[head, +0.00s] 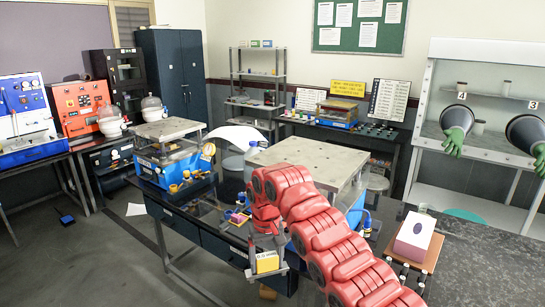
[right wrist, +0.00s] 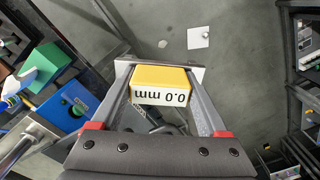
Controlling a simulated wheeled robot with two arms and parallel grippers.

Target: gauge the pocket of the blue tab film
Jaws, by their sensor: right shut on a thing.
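My right gripper (head: 267,268) is shut on a yellow gauge block (head: 267,259) with a white face. In the right wrist view the gauge (right wrist: 160,80) sits between the two grey fingers, and its upside-down display (right wrist: 161,98) reads 0.0 mm. In the head view it hangs by the edge of the dark work table. My left gripper is not in view.
Two presses with grey plates stand on the table, one at left (head: 170,129) and one behind my right arm (head: 300,160). A white box (head: 412,236) stands on a brown rack at right. Grey floor shows below the gauge in the right wrist view.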

